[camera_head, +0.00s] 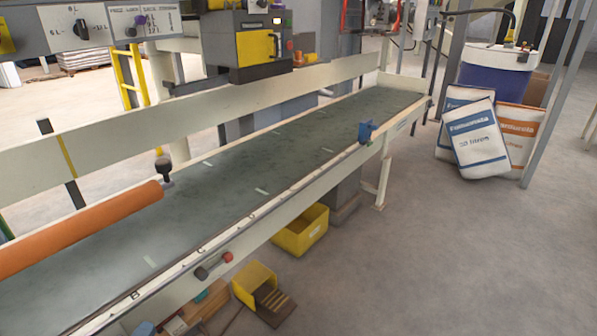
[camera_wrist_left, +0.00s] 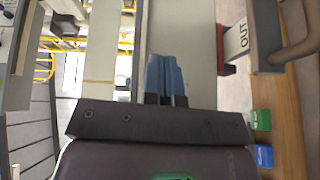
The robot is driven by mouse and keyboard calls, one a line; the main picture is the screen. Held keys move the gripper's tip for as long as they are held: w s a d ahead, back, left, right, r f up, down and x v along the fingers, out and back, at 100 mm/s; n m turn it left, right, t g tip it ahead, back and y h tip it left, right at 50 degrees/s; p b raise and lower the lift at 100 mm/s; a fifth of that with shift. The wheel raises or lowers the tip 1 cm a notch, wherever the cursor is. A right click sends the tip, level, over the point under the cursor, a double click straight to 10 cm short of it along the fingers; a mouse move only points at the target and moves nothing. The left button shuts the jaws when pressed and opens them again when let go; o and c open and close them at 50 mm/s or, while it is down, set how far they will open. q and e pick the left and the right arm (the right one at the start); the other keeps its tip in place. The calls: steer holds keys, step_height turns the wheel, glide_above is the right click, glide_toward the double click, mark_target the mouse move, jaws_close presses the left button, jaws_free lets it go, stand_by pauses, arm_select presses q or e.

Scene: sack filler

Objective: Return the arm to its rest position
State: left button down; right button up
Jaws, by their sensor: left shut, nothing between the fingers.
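My left gripper (camera_wrist_left: 165,62) shows in the left wrist view, beyond its dark housing. Its two blue fingers are together, with nothing visible between them. A pale surface lies beyond the fingertips. I cannot make out my left gripper clearly in the head view. My right gripper is in neither view.
A long green conveyor belt (camera_head: 250,160) with cream side rails crosses the head view. An orange cylinder (camera_head: 85,230) lies over its near left part. Yellow bins (camera_head: 301,232) sit below, and printed sacks (camera_head: 478,140) stand at right. The floor (camera_head: 440,255) at right is clear.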

arm_select(q)
steer(key=s+d+r+m+g+h, duration=0.1)
steer(key=s+d+r+m+g, duration=0.15)
steer(key=s+m, duration=0.95)
steer(key=s+d+r+m+g+h, duration=0.1)
steer(key=s+d+m+g, duration=0.4)
steer(key=s, duration=1.2)
steer(key=s+r+m+y, duration=0.1)
steer(key=s+r+m, duration=0.55)
steer(key=s, duration=0.25)
step_height(320, 180, up, 11)
steer(key=n+t+y+p, duration=0.1)
steer(key=n+y+p, duration=0.2)
steer(key=p, duration=1.6)
steer(key=d+n, duration=0.1)
steer(key=n, duration=0.2)
steer(key=shift+f, duration=0.2)
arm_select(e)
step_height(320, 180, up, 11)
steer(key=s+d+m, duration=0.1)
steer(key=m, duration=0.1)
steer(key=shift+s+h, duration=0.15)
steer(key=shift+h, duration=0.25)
